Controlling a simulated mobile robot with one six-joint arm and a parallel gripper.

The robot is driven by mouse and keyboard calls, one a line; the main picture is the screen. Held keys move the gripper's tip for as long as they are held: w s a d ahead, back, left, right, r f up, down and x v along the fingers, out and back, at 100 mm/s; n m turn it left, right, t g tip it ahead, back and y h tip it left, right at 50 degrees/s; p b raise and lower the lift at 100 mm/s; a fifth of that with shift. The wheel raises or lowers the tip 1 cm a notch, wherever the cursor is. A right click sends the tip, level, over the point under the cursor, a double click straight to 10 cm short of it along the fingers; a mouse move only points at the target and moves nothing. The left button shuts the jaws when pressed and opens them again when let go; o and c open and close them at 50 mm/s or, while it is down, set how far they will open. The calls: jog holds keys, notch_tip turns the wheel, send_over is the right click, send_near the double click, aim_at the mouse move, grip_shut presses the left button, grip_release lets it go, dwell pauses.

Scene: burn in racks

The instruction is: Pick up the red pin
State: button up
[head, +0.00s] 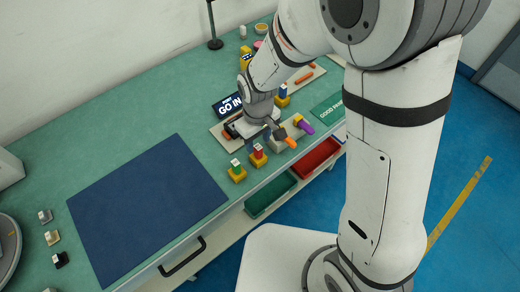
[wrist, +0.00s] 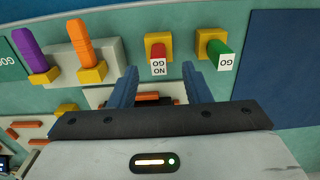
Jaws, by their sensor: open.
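The red pin (wrist: 158,52) stands in a yellow base (wrist: 158,40) in the wrist view, with a white label facing the camera. In the head view, the red pin (head: 258,149) is near the bench's front edge. My gripper (wrist: 158,70) is open and empty, its two blue fingers apart. The pin's labelled end lies in line with the gap between the fingertips; I cannot tell how far below them. In the head view, my gripper (head: 260,139) is just behind the pin, its fingers partly hidden.
A green pin (wrist: 221,51) in a yellow base stands close by on the right in the wrist view. Orange (wrist: 80,42) and purple (wrist: 30,49) handles stand at a grey block on the left. A blue mat (head: 145,205) lies clear. Green and red bins (head: 271,196) sit below the bench edge.

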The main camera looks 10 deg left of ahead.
aim_at(258, 147)
jog(key=shift+w+f+p, duration=0.1)
jog(key=shift+f+p, duration=0.3)
jog(key=shift+f, duration=2.05)
jog(key=shift+c, duration=0.5)
grip_shut()
